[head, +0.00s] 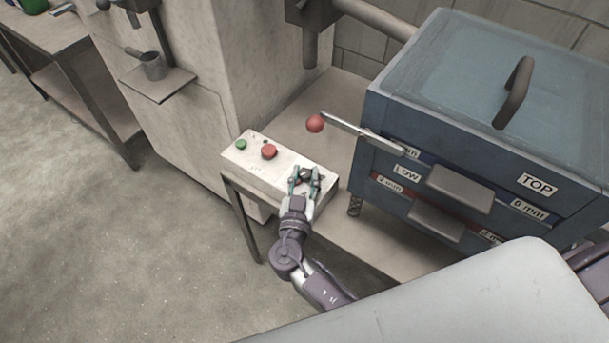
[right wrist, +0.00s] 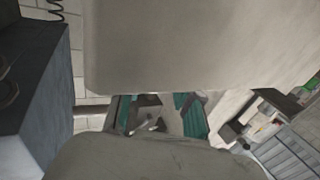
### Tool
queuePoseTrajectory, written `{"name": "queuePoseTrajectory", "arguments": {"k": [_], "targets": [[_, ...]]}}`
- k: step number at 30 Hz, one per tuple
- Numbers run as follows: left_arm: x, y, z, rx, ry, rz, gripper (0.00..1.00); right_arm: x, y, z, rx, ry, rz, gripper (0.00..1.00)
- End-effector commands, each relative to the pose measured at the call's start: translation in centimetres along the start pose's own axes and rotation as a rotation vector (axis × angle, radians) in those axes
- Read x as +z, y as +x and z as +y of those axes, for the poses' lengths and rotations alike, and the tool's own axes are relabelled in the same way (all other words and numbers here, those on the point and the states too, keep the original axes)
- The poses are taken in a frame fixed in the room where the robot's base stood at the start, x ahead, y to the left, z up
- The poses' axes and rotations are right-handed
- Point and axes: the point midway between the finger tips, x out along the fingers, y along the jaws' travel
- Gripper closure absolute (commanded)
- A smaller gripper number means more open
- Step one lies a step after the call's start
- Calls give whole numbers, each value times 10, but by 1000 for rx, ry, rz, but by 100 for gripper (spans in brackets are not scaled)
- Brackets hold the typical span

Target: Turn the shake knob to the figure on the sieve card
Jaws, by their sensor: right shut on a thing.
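A pale control box (head: 262,166) stands on a small metal stand, with a green button, a red button and a dark knob (head: 305,171) on its top face. My right gripper (head: 304,180) is at the near right end of the box, its teal fingers shut on the knob. The fingers hide most of the knob, so its pointer and scale cannot be read. In the right wrist view the teal fingers (right wrist: 160,112) show around a small grey part. I cannot make out a sieve card with a readable figure. My left gripper is out of view.
A blue sieve machine (head: 440,150) with drawers and labels such as LOW and TOP stands right of the box. Its lever with a red ball (head: 315,124) sticks out close above my right gripper. A pale flat surface (head: 450,300) fills the lower right.

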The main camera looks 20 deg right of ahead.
Motion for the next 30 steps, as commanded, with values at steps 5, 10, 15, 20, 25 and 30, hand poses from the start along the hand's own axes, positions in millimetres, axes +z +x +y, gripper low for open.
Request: {"name": "queuePoseTrajectory", "arguments": {"k": [5, 10, 15, 20, 25, 30], "targets": [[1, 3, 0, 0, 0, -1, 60, 1, 0, 0, -15, 0, 0, 100], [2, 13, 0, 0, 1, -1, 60, 3, 0, 2, -74, -1, 3, 100], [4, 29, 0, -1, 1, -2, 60, 4, 0, 4, -186, -2, 4, 100], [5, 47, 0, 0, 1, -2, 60, 5, 0, 5, -323, -3, 5, 100], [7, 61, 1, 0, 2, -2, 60, 4, 1, 7, -470, -1, 4, 100], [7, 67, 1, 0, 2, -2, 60, 1, 2, 8, -598, -2, 3, 100]]}}
